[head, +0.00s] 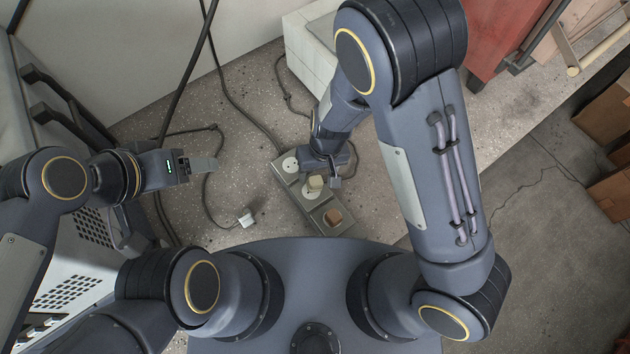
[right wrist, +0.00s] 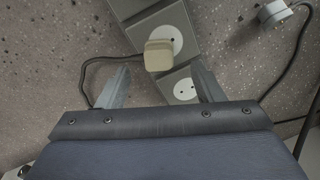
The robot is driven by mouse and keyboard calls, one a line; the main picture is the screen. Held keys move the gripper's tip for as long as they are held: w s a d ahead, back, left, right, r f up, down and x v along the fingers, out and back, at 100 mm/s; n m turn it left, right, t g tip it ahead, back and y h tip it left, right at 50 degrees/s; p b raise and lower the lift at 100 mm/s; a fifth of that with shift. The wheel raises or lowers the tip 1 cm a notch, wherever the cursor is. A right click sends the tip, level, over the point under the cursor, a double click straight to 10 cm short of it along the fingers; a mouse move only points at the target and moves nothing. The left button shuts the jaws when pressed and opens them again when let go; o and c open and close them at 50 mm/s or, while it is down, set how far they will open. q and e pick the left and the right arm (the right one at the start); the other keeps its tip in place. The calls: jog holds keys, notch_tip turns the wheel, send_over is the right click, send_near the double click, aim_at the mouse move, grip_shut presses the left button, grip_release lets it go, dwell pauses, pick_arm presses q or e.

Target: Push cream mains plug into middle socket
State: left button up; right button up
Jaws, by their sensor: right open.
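The grey socket strip (head: 299,193) lies diagonally on the bench with three sockets in a row. The cream mains plug (head: 316,182) stands at the middle socket (head: 308,193), covering part of its white round face. In the right wrist view, the plug (right wrist: 158,56) overlaps the edge of that socket's face (right wrist: 170,35); I cannot tell how deep it sits. My right gripper (right wrist: 162,87) is open and empty, with its fingers spread either side of the neighbouring socket (right wrist: 184,88), short of the plug. My left gripper (head: 205,165) hangs over the bench at left, its finger gap unclear.
A white plug (head: 246,218) on a dark cable lies on the bench left of the strip. The third socket holds a brown piece (head: 333,217). A white block (head: 306,62) stands behind the strip. Loose cables cross the bench at left.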

aim_at(315, 181)
jog(key=shift+a+f+p, duration=0.15)
jog(key=shift+f, duration=1.15)
jog(key=shift+a+f+p, duration=0.15)
jog(key=shift+f, duration=1.1)
jog(key=c, duration=0.8)
jog(key=shift+c, duration=0.3)
jog(key=shift+r, duration=0.1)
